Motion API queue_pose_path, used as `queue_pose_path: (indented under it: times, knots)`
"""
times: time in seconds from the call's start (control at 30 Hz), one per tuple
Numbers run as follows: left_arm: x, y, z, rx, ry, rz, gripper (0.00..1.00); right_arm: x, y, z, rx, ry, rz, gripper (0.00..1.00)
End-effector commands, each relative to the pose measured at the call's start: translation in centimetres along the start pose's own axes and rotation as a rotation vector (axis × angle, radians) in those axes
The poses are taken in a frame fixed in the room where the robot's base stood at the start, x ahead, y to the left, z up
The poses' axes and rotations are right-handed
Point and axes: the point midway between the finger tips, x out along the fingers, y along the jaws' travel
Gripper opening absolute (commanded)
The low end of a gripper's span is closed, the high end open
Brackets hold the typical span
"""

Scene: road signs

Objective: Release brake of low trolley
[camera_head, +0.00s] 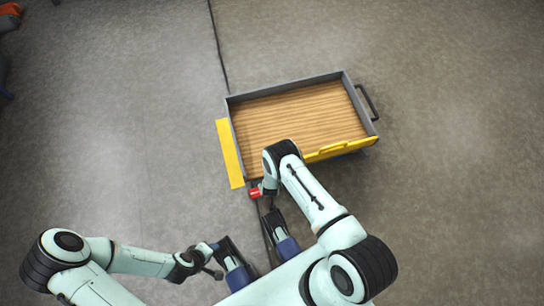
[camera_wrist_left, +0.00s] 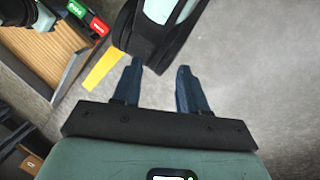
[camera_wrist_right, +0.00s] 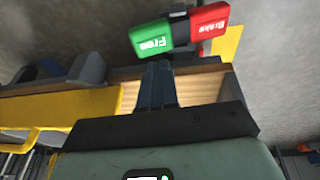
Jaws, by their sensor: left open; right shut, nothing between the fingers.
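The low trolley (camera_head: 295,116) has a wooden bed, grey walls and a yellow front edge. At its lower left corner is the red Brake pedal (camera_head: 255,192). My right arm hides the green pedal in the head view. The right wrist view shows the green Free pedal (camera_wrist_right: 150,38) beside the red Brake pedal (camera_wrist_right: 210,27). My right gripper (camera_wrist_right: 157,66) is shut and empty, its tips right by the Free pedal's lower edge; contact is unclear. My left gripper (camera_wrist_left: 160,66) is open and empty, away from the pedals. The left wrist view also shows both pedals in its upper left.
A black handle (camera_head: 367,102) sticks out from the trolley's right side. A yellow strip (camera_head: 230,153) runs along its left side. The grey floor on both sides is clear.

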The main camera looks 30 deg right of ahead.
Motion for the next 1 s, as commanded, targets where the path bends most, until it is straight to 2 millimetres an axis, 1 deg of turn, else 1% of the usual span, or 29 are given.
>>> queue_pose_path:
  times: [0.03,0.1,0.3,0.4,0.53,1.0]
  knots:
    - [0.9,-0.3,-0.8,-0.003,0.022,-0.002,0.43,1.6,0.0,0.2,0.001,0.0,0.002,0.0]
    - [1.4,-0.5,-1.8,-0.005,0.049,-0.003,0.43,2.8,0.1,0.3,0.001,-0.001,0.002,0.0]
    - [2.1,-0.8,-3.3,-0.008,0.091,-0.005,0.43,5.0,0.6,0.9,0.002,0.0,0.002,0.0]
    - [2.3,-0.9,-3.7,-0.009,0.102,-0.006,0.43,5.5,0.6,1.1,0.001,0.0,0.001,0.0]
    - [2.3,-0.9,-3.9,-0.009,0.107,-0.006,0.43,5.7,0.7,1.1,0.001,0.0,0.001,0.0]
    - [2.1,-0.9,-3.6,-0.008,0.1,-0.005,0.43,5.8,1.0,1.1,0.011,-0.001,-0.024,0.0]
